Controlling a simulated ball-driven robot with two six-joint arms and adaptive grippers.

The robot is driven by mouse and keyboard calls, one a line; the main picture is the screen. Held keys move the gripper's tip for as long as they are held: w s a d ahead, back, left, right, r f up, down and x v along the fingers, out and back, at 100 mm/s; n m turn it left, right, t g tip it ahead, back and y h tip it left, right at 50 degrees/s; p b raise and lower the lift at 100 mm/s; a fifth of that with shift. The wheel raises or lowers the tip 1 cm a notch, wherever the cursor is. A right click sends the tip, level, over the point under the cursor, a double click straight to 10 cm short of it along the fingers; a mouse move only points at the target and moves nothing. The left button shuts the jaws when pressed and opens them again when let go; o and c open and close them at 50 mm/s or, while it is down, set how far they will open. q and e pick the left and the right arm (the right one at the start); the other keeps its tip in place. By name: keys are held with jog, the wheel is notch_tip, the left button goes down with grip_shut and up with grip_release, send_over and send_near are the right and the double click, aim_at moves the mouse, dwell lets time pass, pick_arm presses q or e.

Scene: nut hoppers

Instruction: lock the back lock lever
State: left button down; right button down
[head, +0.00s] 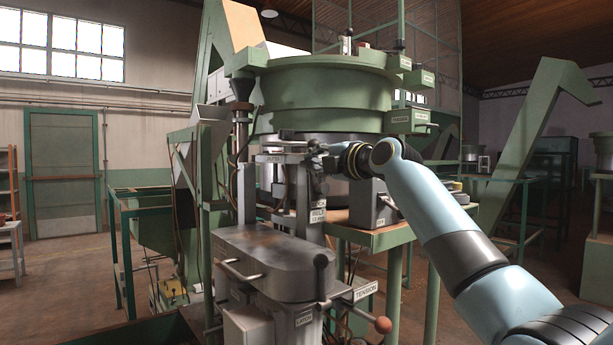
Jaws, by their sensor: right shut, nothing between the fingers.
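My right arm comes in from the lower right. Its dark right gripper (316,162) is shut and empty, in front of the machine's upright column below the green bowl. The gripper is small and dark against the machine here. A white sign (319,214) with small lettering, partly readable as a lock sign, hangs just below it. I cannot pick out the back lock lever; it may be hidden by the gripper or blend into the dark parts there. I cannot tell whether the gripper touches anything. My left gripper is not in view.
The green bowl (325,95) stands above the gripper. A grey metal cover (275,262) sits below, with a black-knobbed lever (321,262) and an orange ball handle (383,325) near the tension label (366,292). A grey box (372,204) stands under my wrist.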

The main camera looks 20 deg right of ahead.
jog(key=shift+w+d+r+m+b, duration=0.2)
jog(key=shift+w+d+m+b, duration=0.1)
jog(key=shift+d+m+b, duration=0.65)
jog(key=shift+w+d+r+m+b, duration=0.2)
jog(key=shift+w+d+m+b, duration=0.35)
jog(key=shift+m, duration=0.7)
jog(key=shift+w+d+r+m+b, duration=0.1)
jog(key=shift+d+r+m+b, duration=0.1)
jog(key=shift+d+m+b, duration=0.6)
jog(key=shift+d+r+m, duration=0.1)
jog(key=shift+d+m, duration=0.15)
jog(key=shift+m, duration=0.05)
